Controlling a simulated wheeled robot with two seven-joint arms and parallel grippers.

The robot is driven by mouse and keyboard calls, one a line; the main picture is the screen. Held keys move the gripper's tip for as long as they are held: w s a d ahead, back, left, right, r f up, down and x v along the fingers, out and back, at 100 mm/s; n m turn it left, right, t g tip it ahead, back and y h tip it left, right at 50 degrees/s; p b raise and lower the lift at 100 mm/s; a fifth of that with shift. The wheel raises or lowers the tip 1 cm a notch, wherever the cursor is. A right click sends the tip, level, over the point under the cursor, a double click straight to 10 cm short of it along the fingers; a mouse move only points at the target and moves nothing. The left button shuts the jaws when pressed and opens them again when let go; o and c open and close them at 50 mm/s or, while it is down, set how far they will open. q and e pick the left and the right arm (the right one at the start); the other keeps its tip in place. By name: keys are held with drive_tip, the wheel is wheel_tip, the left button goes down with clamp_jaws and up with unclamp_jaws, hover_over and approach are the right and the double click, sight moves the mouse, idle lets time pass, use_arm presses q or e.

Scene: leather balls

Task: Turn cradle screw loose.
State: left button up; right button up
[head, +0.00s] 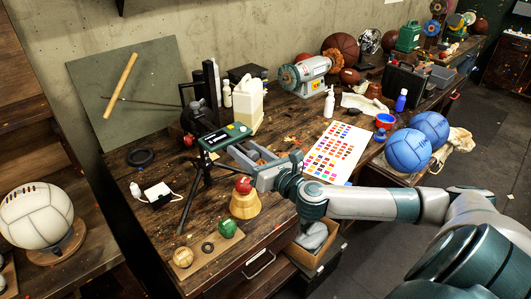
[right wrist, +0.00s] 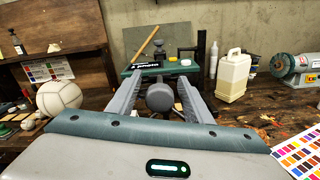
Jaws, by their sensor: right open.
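A black stand with spread legs (head: 203,178) and a green-topped head (head: 225,136) stands on the workbench; I take it for the cradle. In the right wrist view, the green head (right wrist: 160,68) lies straight ahead, and a dark round knob (right wrist: 159,97), seemingly its screw, shows between my fingers. My right gripper (head: 245,156) reaches in from the right beside the stand. Its two fingers (right wrist: 158,82) are apart, one on each side of the knob, with a gap visible on both sides. The knob is hard to make out in the head view. My left gripper is not in view.
A cream jug (head: 249,107) stands behind the stand. A wooden cone with a red ball (head: 244,203) stands close below my right gripper. A colour chart (head: 337,152) lies to the right. Two blue balls (head: 405,150) rest farther right. A white ball (head: 37,215) sits at left.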

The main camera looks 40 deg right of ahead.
drive_tip(key=shift+s+f+b, duration=0.15)
drive_tip(key=shift+s+b, duration=0.2)
drive_tip(key=shift+s, duration=0.25)
drive_tip(key=s+b, duration=0.1)
drive_tip(key=s, duration=0.1)
drive_tip(key=s+b, duration=0.1)
drive_tip(key=s, duration=0.2)
drive_tip(key=s+b, duration=0.1)
drive_tip(key=s, duration=0.1)
drive_tip(key=shift+s+d+b, duration=0.3)
drive_tip(key=shift+s+d, duration=0.05)
drive_tip(key=shift+s, duration=0.05)
drive_tip(key=p, duration=0.3)
approach(255, 158)
drive_tip(key=shift+s+d+p, duration=0.1)
drive_tip(key=shift+s+p, duration=0.5)
drive_tip(key=shift+s, duration=1.05)
